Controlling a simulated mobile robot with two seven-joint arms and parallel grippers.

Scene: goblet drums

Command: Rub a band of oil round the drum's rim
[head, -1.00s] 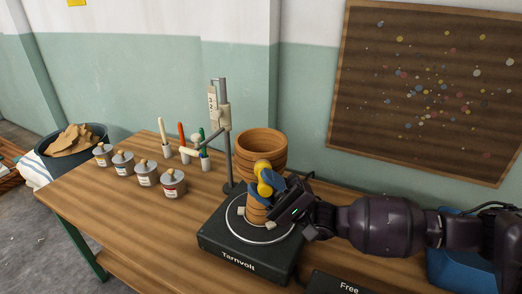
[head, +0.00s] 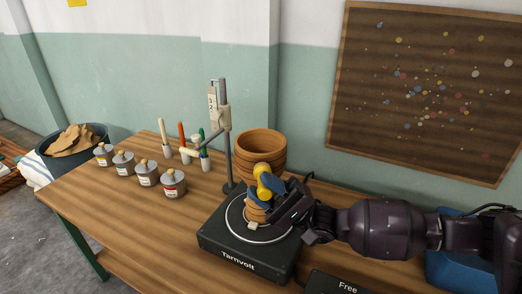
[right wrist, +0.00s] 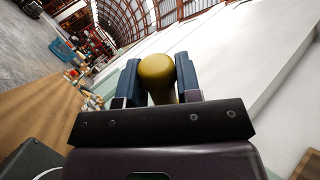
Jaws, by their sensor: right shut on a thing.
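The goblet drum (head: 262,143) is banded brown wood. It stands upright on the round plate of a black turntable (head: 246,262) marked "Tarnvolt", its wide rim up. My right gripper (head: 268,186) is in front of the drum, below the rim, and hides part of its lower bowl and stem. Its blue fingers are shut on a yellow round-ended tool (head: 262,170). The tool also shows between both fingers in the right wrist view (right wrist: 157,72). I cannot tell whether the tool touches the drum. My left gripper is not in view.
A stand (head: 228,150) with a jointed arm rises just left of the drum. Several lidded tins (head: 147,174) and upright coloured-handled tools (head: 183,142) stand further left. A black box marked "Free" (head: 335,285) is at the front. The table's front left (head: 140,225) is clear.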

